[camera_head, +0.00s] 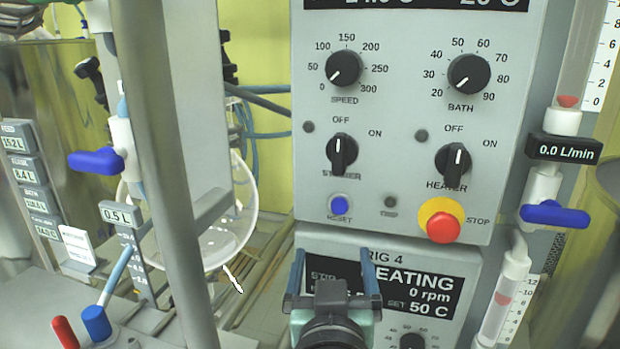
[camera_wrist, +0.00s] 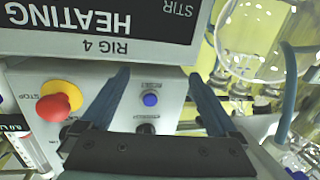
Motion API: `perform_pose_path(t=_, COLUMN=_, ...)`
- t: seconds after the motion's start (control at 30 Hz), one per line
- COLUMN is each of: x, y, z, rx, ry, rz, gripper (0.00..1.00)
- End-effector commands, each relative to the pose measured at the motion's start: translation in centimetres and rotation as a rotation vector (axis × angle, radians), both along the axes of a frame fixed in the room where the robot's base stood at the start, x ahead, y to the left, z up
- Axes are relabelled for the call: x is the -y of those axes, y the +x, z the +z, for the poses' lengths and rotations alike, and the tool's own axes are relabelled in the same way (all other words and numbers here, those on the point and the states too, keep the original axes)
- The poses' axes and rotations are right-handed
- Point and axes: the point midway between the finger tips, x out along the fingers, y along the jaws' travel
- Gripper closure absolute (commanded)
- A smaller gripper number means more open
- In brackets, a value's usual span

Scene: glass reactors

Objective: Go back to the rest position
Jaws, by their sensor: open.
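My gripper (camera_head: 334,268) is in front of the lower control panel, below the blue reset button (camera_head: 340,205) in the head view. Its two blue fingers are apart with nothing between them. In the wrist view the open fingers (camera_wrist: 160,78) point at the panel, which appears upside down. The reset button (camera_wrist: 150,99) shows between the fingers there. I cannot tell how far the fingertips are from the panel face.
The panel has a red stop button (camera_head: 443,227), a heater switch (camera_head: 453,163) and a stirrer switch (camera_head: 342,153). Blue-handled valves stand left (camera_head: 96,160) and right (camera_head: 554,213). A metal post (camera_head: 166,180) and a glass vessel (camera_head: 222,238) are to the left.

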Motion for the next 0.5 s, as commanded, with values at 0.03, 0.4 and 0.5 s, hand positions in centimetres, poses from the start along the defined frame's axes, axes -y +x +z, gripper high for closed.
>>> perform_pose_path(t=0.03, x=-0.9, y=-0.2, z=1.7, rx=0.007, ry=0.017, rz=0.019, gripper=0.05)
perform_pose_path(t=0.4, x=-3.0, y=-3.4, z=13.8, rx=0.272, ry=0.052, rz=0.076, gripper=0.05)
perform_pose_path(t=0.5, x=-3.0, y=-5.4, z=18.3, rx=0.421, ry=0.046, rz=0.079, gripper=0.05)
